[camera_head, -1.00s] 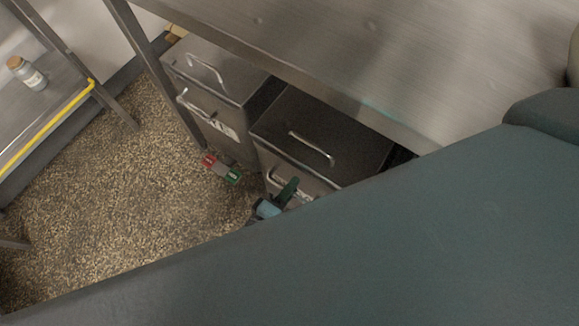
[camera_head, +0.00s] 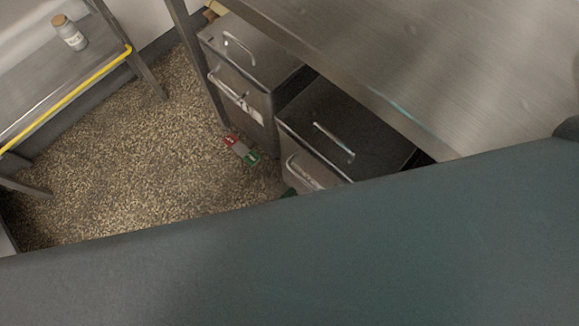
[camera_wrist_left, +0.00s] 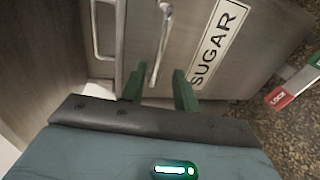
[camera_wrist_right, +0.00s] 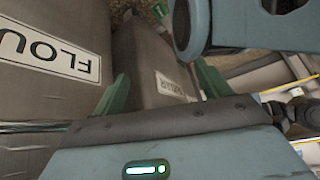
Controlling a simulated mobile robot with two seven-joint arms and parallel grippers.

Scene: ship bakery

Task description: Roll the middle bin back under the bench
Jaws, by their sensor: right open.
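The bin labelled SUGAR (camera_wrist_left: 235,50) fills the left wrist view, with a lid handle and an upright front pull handle (camera_wrist_left: 161,50). My left gripper (camera_wrist_left: 159,88) has its green fingers apart, one on each side of that handle's lower end. I take this to be the second bin (camera_head: 345,125) in the head view; its lid shows out past the bench (camera_head: 420,60) edge, and my arm hides its lower front. Only a green bit of my left gripper shows there. My right gripper (camera_wrist_right: 163,88) is open and empty, close to the bin labelled FLOUR (camera_wrist_right: 45,60).
Another steel bin (camera_head: 255,70) stands to the left under the bench. A red and green lock tag (camera_head: 241,149) lies low near the bins. A shelf with a yellow edge (camera_head: 75,93) holds a bottle (camera_head: 70,33) at far left.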

